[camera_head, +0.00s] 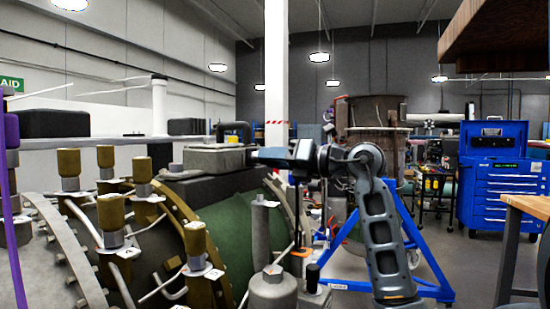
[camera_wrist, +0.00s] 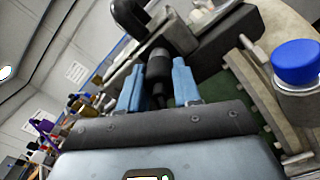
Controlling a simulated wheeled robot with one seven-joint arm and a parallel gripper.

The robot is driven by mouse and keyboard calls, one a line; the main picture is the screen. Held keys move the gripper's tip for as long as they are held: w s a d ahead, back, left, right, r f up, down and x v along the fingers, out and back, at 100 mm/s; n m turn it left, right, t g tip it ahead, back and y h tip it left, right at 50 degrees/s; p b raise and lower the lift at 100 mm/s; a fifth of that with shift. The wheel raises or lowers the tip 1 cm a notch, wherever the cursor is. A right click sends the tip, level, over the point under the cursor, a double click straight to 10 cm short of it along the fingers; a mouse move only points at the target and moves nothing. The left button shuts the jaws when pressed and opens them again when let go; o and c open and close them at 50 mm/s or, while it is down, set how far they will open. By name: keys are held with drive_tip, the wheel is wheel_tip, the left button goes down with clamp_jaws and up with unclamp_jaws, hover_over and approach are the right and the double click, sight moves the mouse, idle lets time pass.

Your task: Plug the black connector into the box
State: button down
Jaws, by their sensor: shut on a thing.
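The grey box (camera_head: 205,157) sits on a dark block on top of the turbine casing in the head view. A black hose (camera_head: 233,127) bends over the box's top; its thick loop also shows at the top of the wrist view (camera_wrist: 128,16). My gripper (camera_head: 254,155) is level with the box, close to its right side. In the wrist view the two blue fingers of my gripper (camera_wrist: 158,76) are shut on the black connector (camera_wrist: 158,63). The connector points away from my palm toward the grey metal of the box. Whether its tip touches or enters the box cannot be told.
The green turbine casing (camera_head: 235,222) with brass-capped bolts (camera_head: 111,212) lies below and left of my arm. A blue-capped bolt (camera_wrist: 296,64) is at the right of the wrist view. A blue tool cabinet (camera_head: 500,190) and a wooden-topped table (camera_head: 528,204) stand to the right.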

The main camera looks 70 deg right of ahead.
drive_tip(key=shift+w+a+r, duration=0.1)
drive_tip(key=shift+w, duration=0.3)
drive_tip(key=c, duration=1.2)
unclamp_jaws()
drive_tip(key=shift+c, duration=0.2)
drive_tip(key=shift+o, duration=0.8)
drive_tip(key=shift+w, duration=0.25)
drive_tip(key=o, duration=0.4)
drive_tip(key=shift+s, duration=0.2)
drive_tip(key=shift+c, duration=0.2)
drive_tip(key=shift+o, duration=0.9)
drive_tip(key=shift+s, duration=0.2)
drive_tip(key=s+p, duration=0.1)
drive_tip(key=s, duration=0.5)
drive_tip(key=shift+s+a, duration=0.2)
drive_tip(key=shift+s, duration=0.2)
